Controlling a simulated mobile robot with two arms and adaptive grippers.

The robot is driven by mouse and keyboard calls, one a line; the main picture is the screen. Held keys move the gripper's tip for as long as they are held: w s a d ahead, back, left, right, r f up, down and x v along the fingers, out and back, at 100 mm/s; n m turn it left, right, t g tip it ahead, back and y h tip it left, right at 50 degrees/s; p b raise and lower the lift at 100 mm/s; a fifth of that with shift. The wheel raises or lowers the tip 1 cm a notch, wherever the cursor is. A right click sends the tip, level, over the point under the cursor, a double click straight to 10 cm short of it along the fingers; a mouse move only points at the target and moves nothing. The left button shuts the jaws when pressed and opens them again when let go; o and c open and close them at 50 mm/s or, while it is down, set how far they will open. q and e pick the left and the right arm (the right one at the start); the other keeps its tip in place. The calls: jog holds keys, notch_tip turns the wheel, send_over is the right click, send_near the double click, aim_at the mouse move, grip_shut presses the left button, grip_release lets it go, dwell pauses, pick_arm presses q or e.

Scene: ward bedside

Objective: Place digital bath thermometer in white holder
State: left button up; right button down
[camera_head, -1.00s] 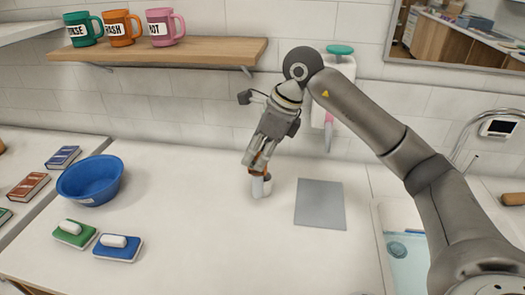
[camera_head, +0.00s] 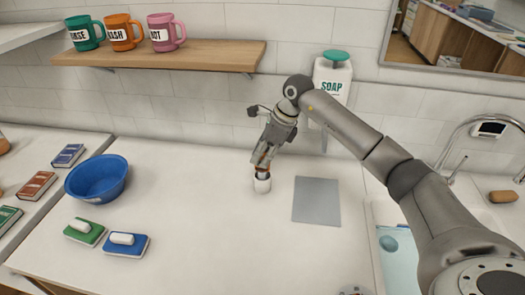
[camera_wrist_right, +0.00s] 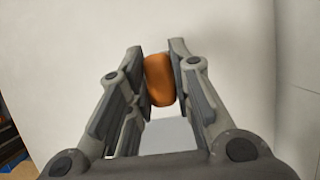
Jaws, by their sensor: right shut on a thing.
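The white holder (camera_head: 262,186) stands upright on the counter left of the grey mat in the head view. My right gripper (camera_head: 264,161) is directly above it, shut on an orange thing that I take to be the thermometer (camera_wrist_right: 159,79). In the right wrist view the orange end sits between both fingers. In the head view the lower end of the held thing meets the holder's dark opening; how deep it goes I cannot tell. My left gripper is not in view.
The grey mat (camera_head: 316,202) lies right of the holder. The shelf (camera_head: 160,57) holds mugs. The front counter is clear.

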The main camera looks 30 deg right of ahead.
jog(key=shift+w+d+f, duration=0.15)
jog(key=shift+w, duration=0.05)
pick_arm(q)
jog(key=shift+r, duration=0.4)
pick_arm(e)
jog(key=shift+f, duration=0.25)
jog(key=c, duration=1.3)
grip_release()
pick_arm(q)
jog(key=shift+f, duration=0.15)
pick_arm(e)
jog(key=shift+r, duration=0.1)
